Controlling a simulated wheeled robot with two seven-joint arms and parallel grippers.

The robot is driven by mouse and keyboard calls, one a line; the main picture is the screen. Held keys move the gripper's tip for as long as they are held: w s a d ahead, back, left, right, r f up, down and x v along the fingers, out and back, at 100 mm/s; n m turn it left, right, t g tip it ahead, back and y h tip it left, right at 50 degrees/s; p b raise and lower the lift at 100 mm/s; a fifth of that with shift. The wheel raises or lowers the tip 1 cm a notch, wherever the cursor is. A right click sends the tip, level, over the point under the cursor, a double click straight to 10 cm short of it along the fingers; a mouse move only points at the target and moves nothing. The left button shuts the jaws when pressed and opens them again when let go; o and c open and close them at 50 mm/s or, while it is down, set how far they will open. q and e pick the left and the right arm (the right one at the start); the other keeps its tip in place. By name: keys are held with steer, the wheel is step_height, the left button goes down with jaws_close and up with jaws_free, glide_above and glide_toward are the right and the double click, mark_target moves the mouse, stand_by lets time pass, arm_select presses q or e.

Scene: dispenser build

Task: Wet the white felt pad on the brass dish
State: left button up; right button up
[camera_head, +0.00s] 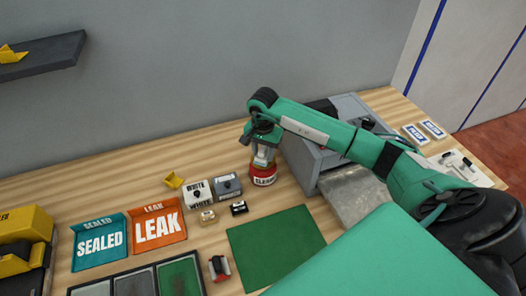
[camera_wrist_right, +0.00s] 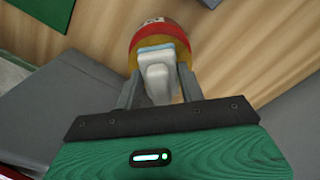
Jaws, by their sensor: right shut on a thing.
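A red can (camera_head: 263,176) with a white-lettered label stands on the wooden table, left of the grey box. In the right wrist view the can (camera_wrist_right: 152,24) has a yellowish brass dish (camera_wrist_right: 141,51) on top. My right gripper (camera_head: 263,145) is directly above it, shut on a pale grey-white handle (camera_wrist_right: 157,80). A pale felt pad (camera_wrist_right: 163,50) sits at the handle's far end, over the dish. I cannot tell whether the pad touches the dish. My left gripper is not in view.
A grey box (camera_head: 304,158) stands right of the can. Left of it are a white-labelled block (camera_head: 198,194), a grey-labelled block (camera_head: 228,185) and small stamps. SEALED (camera_head: 100,242) and LEAK (camera_head: 158,226) trays lie further left. A green mat (camera_head: 275,245) in front is bare.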

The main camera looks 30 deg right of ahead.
mark_target(263, 148)
stand_by(0.6)
steer(key=shift+r+p, duration=1.35)
steer(key=shift+r, duration=2.2)
